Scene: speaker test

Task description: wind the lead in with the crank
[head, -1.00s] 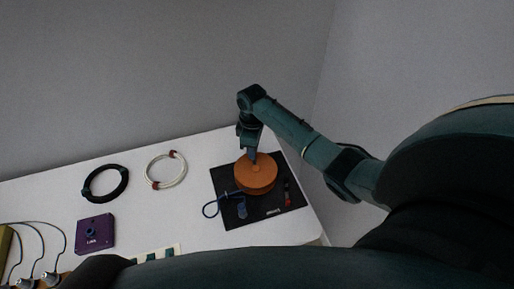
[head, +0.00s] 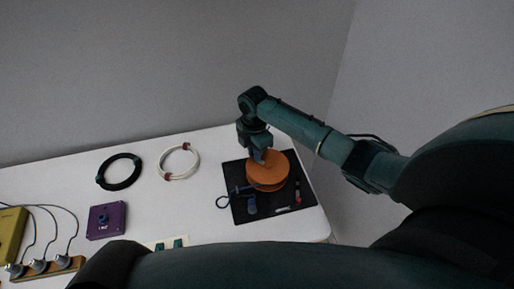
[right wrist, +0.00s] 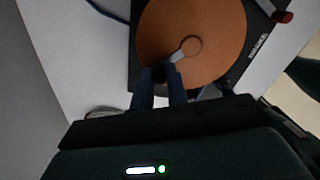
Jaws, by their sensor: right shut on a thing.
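An orange reel (head: 267,178) stands on a black base (head: 240,213) near the table's right end. In the right wrist view the reel's disc (right wrist: 215,25) carries a short grey crank arm (right wrist: 178,56) running from a round hub to a dark knob. My right gripper (head: 260,158) is over the reel's back-left part. It also shows in the right wrist view (right wrist: 161,80), shut on the crank knob (right wrist: 160,72), which its fingers partly hide. A blue lead (right wrist: 108,12) comes off the reel; its loop (head: 222,202) lies at the base's left edge. My left gripper is out of view.
A black cable coil (head: 119,171), a white coil (head: 179,161) and a purple box (head: 106,220) lie left on the white table (head: 160,205). A wooden strip with several plugs (head: 50,268) and a yellow box (head: 10,235) are at far left. Walls stand behind.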

